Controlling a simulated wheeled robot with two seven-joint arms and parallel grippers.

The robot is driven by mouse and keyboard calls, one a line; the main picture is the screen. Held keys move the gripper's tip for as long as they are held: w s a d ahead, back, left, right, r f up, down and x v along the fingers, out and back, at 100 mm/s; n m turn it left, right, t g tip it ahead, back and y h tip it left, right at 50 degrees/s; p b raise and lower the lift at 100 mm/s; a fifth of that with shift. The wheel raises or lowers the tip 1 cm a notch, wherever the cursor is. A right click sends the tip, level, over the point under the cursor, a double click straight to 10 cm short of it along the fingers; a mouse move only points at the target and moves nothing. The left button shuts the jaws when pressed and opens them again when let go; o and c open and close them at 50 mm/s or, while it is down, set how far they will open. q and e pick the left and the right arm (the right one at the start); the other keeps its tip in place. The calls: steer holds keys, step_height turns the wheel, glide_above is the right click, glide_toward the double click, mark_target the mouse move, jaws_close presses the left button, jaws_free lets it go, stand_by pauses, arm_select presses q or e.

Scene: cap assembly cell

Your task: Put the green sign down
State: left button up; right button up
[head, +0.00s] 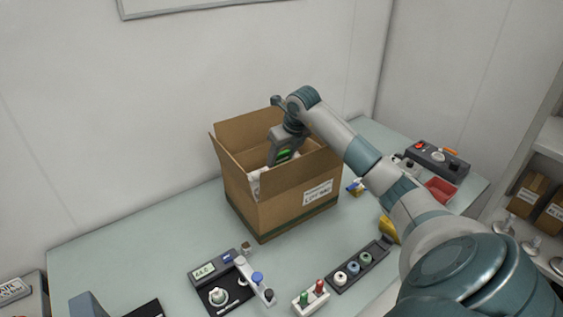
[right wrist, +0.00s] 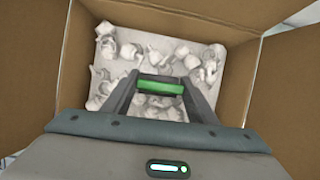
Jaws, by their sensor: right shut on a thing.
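The green sign (right wrist: 161,88) shows in the right wrist view as a small green bar between the two fingers of my right gripper (right wrist: 160,84). The gripper is shut on it, inside the open cardboard box (head: 290,213). White crumpled packing pieces (right wrist: 115,50) lie below the sign in the box. I cannot tell whether the sign touches them. In the head view the right arm reaches over the box's rim and the fingertips are hidden behind its walls. My left gripper is not in view.
The box stands with its flaps open on a pale green table (head: 130,240). In front are a device with a display (head: 204,271) and a dark tray of round parts (head: 358,268). A red bin (head: 440,190) and a control box (head: 438,160) stand at the right.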

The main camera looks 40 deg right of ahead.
step_height(320, 180, down, 2)
steer(key=shift+p, duration=0.4)
steer(key=shift+f, duration=0.3)
steer(key=shift+f, duration=0.15)
steer(key=o, duration=1.1)
steer(key=shift+c, duration=0.2)
steer(key=shift+r, duration=0.2)
